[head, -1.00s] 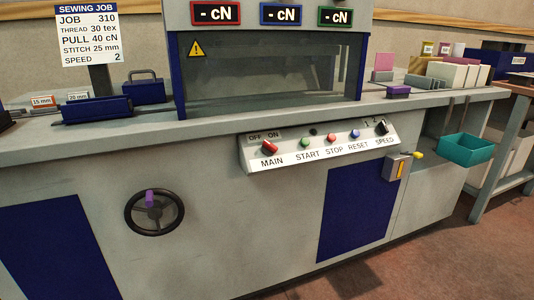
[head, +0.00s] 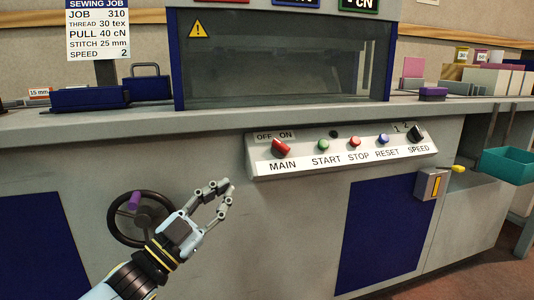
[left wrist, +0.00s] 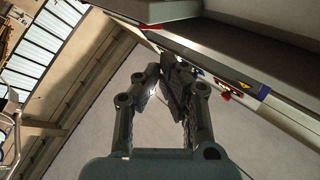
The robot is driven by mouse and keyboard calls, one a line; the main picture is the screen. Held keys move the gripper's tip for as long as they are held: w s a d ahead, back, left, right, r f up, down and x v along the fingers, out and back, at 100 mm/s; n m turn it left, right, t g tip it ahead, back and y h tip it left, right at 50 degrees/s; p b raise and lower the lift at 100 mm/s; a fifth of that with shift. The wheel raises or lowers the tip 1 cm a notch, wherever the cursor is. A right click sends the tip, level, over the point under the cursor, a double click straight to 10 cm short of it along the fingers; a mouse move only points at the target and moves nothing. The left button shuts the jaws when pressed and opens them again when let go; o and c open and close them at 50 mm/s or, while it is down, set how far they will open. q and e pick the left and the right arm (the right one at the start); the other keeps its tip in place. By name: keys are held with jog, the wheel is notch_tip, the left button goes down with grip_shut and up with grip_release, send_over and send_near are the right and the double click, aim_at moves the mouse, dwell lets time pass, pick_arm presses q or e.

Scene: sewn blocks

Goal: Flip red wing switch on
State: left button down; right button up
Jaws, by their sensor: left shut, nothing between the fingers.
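The red wing switch (head: 281,148) sits above the word MAIN at the left end of the sloped control panel (head: 343,170). The OFF and ON labels are just above it. Its upper end leans left, toward OFF. My left gripper (head: 228,191) is below and left of the switch, in front of the machine's grey front, apart from the panel. It is shut and empty. In the left wrist view its fingers (left wrist: 166,84) point up toward the machine's underside edge. A small red part shows right of them there; I cannot tell if it is the switch. My right gripper is not in view.
Green, red and blue buttons and a black SPEED knob (head: 416,134) share the panel. A black handwheel (head: 116,222) is behind my left forearm. A grey box with a yellow-tipped lever (head: 432,184) and a teal bin (head: 508,166) are at the right. The counter edge overhangs above.

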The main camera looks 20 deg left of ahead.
aim_at(273, 142)
pick_arm(q)
jog(key=b+x, duration=0.1)
jog(key=x, duration=1.1)
jog(key=shift+w+d+b, duration=0.1)
jog(key=shift+w+b, duration=0.05)
jog(key=shift+b, duration=0.2)
jog(key=shift+x, duration=0.8)
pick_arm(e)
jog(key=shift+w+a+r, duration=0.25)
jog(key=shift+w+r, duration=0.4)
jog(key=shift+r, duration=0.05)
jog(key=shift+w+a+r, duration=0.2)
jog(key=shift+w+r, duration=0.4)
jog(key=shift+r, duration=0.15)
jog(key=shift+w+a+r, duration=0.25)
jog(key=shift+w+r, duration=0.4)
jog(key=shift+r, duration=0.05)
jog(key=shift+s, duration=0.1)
